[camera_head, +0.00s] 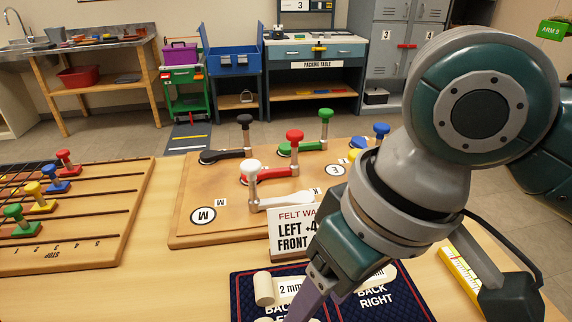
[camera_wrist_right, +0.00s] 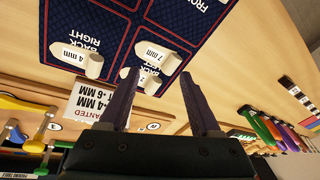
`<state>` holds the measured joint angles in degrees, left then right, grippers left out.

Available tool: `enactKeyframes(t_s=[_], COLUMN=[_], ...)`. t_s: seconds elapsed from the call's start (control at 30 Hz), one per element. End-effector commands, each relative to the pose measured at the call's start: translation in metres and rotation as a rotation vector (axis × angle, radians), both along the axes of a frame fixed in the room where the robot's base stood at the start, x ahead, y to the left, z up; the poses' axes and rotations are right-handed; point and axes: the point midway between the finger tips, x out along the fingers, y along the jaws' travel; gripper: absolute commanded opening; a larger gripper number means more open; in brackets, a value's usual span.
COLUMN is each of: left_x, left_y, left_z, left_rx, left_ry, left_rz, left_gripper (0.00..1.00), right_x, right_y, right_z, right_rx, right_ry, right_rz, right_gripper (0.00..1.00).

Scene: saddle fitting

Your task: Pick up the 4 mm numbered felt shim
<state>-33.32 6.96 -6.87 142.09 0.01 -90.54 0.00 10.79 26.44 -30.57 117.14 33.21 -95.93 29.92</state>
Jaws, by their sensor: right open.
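The 4 mm felt shim (camera_wrist_right: 78,56) is a cream piece with a rounded tab, lying on the navy mat (camera_wrist_right: 110,20) by the words BACK RIGHT, left of my right gripper in the wrist view. A cream shim (camera_head: 380,272), partly hidden by my arm, lies by BACK RIGHT in the head view. The 2 mm shim (camera_head: 286,290) lies by the other back panel; it also shows in the wrist view (camera_wrist_right: 150,50). My right gripper (camera_wrist_right: 158,64) is open with nothing between its fingers, above the mat's edge near the 2 mm shim. My left gripper is out of view.
A felt-wanted card (camera_head: 292,232) stands just behind the mat. Behind it is a wooden board (camera_head: 190,232) with coloured levers. A slotted board (camera_head: 125,225) is at the left, and a yellow ruler (camera_head: 460,268) at the right. Bare table lies left of the mat.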

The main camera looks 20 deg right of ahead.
Motion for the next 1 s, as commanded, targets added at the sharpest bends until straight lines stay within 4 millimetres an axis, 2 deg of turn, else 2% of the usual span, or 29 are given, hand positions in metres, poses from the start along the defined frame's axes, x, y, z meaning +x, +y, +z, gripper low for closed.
enactKeyframes(t_s=[0.03,0.2,0.3,0.4,0.53,0.7,0.87,1.0], left_x=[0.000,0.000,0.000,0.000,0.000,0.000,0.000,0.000], left_y=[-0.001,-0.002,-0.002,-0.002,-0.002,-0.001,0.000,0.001], left_z=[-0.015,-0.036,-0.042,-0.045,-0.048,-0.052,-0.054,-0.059], left_rx=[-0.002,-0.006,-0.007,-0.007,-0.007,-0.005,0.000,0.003], left_ry=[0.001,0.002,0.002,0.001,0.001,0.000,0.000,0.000], left_rz=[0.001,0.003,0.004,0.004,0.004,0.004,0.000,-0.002], left_gripper=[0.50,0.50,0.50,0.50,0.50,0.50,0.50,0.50], right_x=[0.014,0.045,0.056,0.061,0.063,0.063,0.063,0.064], right_y=[-0.012,-0.057,-0.079,-0.092,-0.098,-0.097,-0.097,-0.093], right_z=[-0.009,-0.007,0.001,0.008,0.003,-0.023,-0.037,-0.057], right_rx=[-0.032,-0.120,-0.151,-0.164,-0.169,-0.168,-0.167,-0.167], right_ry=[0.020,0.123,0.165,0.187,0.203,0.203,0.200,0.201], right_rz=[-0.029,-0.213,-0.323,-0.398,-0.433,-0.433,-0.432,-0.429], right_gripper=[0.64,0.64,0.64,0.64,0.64,0.64,0.64,0.64])
